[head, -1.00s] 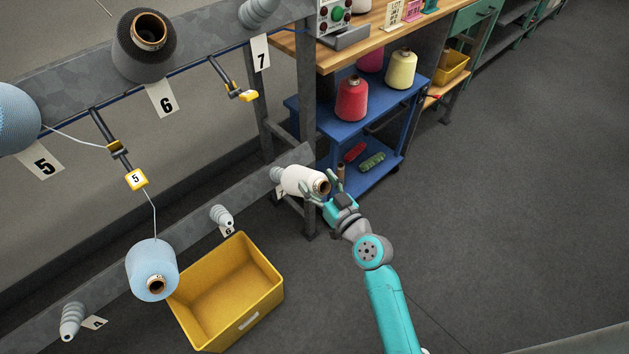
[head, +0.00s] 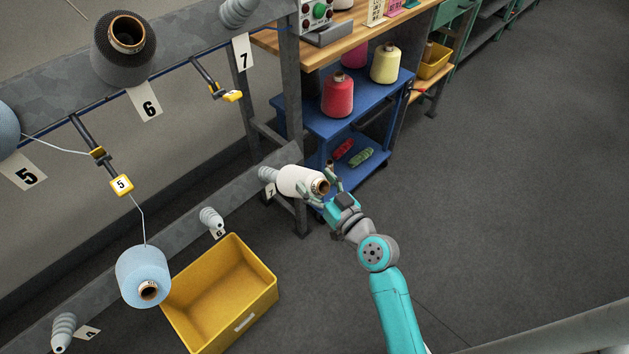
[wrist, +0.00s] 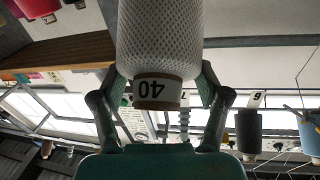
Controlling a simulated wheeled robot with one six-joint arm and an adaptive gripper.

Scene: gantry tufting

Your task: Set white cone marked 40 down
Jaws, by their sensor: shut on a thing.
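The white cone marked 40 (head: 297,181) is held in my gripper (head: 318,189) at the lower rail, right beside the grey peg at label 7 (head: 268,174). In the head view its brown tube end faces my gripper, and its far end overlaps the peg; I cannot tell whether it sits on it. In the wrist view the white cone (wrist: 160,40) shows its mesh-like yarn and a "40" label, upside down. The fingers of my gripper (wrist: 160,100) are closed on both sides of it.
A yellow bin (head: 222,295) stands on the floor below the rail. A light blue cone (head: 143,275) sits on the lower rail. A blue cart (head: 340,125) with red and yellow cones is behind my gripper. Open floor (head: 500,180) lies to the right.

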